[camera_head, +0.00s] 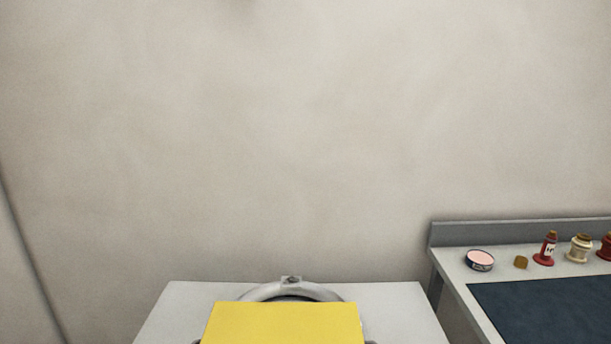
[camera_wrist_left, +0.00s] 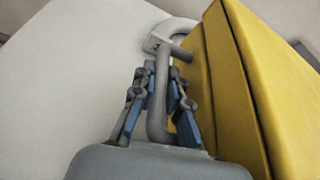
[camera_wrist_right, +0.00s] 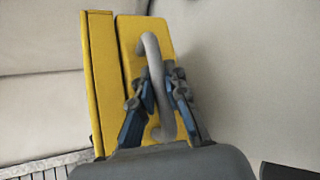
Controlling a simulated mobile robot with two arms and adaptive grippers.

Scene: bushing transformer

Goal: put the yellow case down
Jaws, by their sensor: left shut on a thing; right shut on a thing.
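The yellow case (camera_head: 284,323) shows at the bottom of the head view, in front of a white surface with a round metal ring on it. Its lower part is cut off by the frame. In the left wrist view, the case (camera_wrist_left: 240,85) stands at the right, and my left gripper (camera_wrist_left: 160,85) is shut on a grey bent handle at its side. In the right wrist view, the case (camera_wrist_right: 99,70) has a similar grey handle, and my right gripper (camera_wrist_right: 158,88) is shut on it. I cannot tell whether the underside touches anything.
The white table (camera_head: 185,302) carries the grey metal ring (camera_head: 291,288) just behind the case. At right, a bench (camera_head: 455,268) with a raised back edge holds a dark mat (camera_head: 560,305), a round tin (camera_head: 480,260), a red bottle (camera_head: 546,248) and other small containers. A bare wall stands behind.

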